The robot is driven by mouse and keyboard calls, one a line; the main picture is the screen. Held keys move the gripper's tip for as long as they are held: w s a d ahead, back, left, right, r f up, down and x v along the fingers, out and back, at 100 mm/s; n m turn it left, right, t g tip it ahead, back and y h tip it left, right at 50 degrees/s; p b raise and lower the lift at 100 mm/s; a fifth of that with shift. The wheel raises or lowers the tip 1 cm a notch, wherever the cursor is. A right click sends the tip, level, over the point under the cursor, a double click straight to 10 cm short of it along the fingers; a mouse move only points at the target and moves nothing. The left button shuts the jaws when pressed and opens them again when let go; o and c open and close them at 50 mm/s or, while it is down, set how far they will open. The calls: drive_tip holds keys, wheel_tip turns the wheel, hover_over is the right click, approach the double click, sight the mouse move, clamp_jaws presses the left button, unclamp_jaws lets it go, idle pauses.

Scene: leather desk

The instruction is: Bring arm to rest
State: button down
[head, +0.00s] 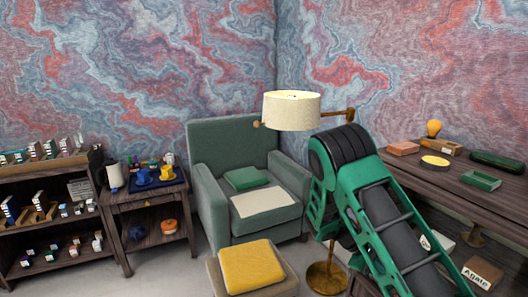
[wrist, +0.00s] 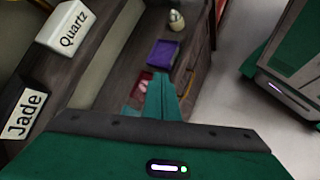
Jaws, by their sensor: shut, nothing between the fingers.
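My green and black arm (head: 375,215) rises at the right of the head view, folded over in front of the desk. My gripper shows in the wrist view, with its teal fingers (wrist: 161,97) together and nothing between them. It points toward a dark wooden surface where a purple box (wrist: 162,53) lies just beyond the fingertips. Whether the fingers touch anything there I cannot tell. In the head view the gripper is hidden.
A desk (head: 425,185) stands at the right. A white Quartz box (wrist: 66,28) and a Jade box (wrist: 22,117) lie left of my gripper. A floor lamp (head: 292,110), green armchair (head: 240,165), ottoman (head: 252,268) and side table (head: 150,212) stand nearby. Pale floor shows between them.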

drive_tip(key=s+d+r+m+y, duration=0.2)
drive_tip(key=s+r+m+y, duration=0.15)
drive_tip(key=s+r, duration=0.4)
drive_tip(key=s+d+r+m+y, duration=0.2)
drive_tip(key=s+r+m+y, duration=0.15)
drive_tip(key=s+r, duration=0.4)
drive_tip(key=s+a+r+m+t+y, duration=0.1)
drive_tip(key=s+r+m, duration=0.1)
drive_tip(key=s, duration=0.4)
drive_tip(key=s+a+r+m+t+y, duration=0.1)
drive_tip(key=s+a+r+m, duration=0.1)
drive_tip(key=s+r, duration=0.2)
drive_tip(key=s+a+r+m+t+y, duration=0.1)
drive_tip(key=s+r+m, duration=0.1)
drive_tip(key=s, duration=0.5)
drive_tip(key=shift+s+a+r, duration=0.3)
drive_tip(key=shift+s+r, duration=0.05)
drive_tip(key=shift+r, duration=0.05)
